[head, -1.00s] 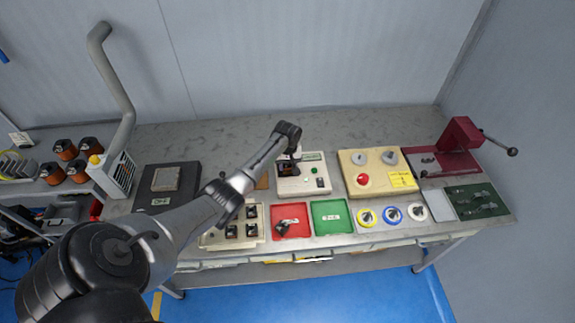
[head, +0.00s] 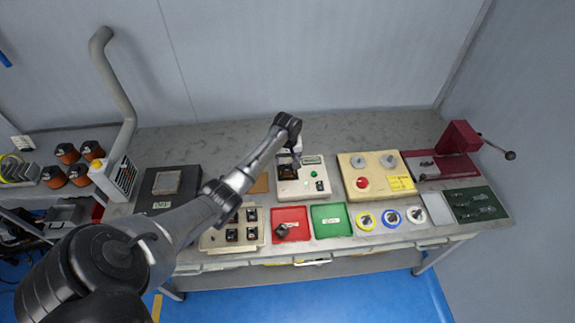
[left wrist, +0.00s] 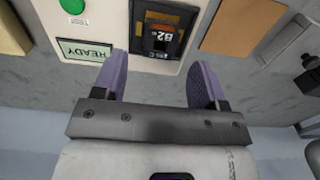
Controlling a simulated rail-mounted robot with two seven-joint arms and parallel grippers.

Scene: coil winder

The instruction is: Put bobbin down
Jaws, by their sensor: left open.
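The bobbin (left wrist: 163,40), a dark and copper block labelled B2, sits in the dark slot of a cream tester (head: 303,189) with a green button and a READY display. It also shows in the head view (head: 288,172), partly covered by my gripper. My left gripper (left wrist: 160,80) is open, its two purple fingers spread apart on either side of the bobbin's line, with nothing between them. In the head view my left gripper (head: 294,155) is just above and behind the bobbin, partly hidden by my wrist. My right gripper is not in view.
A red tray (head: 297,210) with a dark part, a green tray (head: 331,233) and a cream holder (head: 255,213) with several dark bobbins lie in front. A cream box with a red button (head: 355,162) stands right of the tester. Bare bench lies behind.

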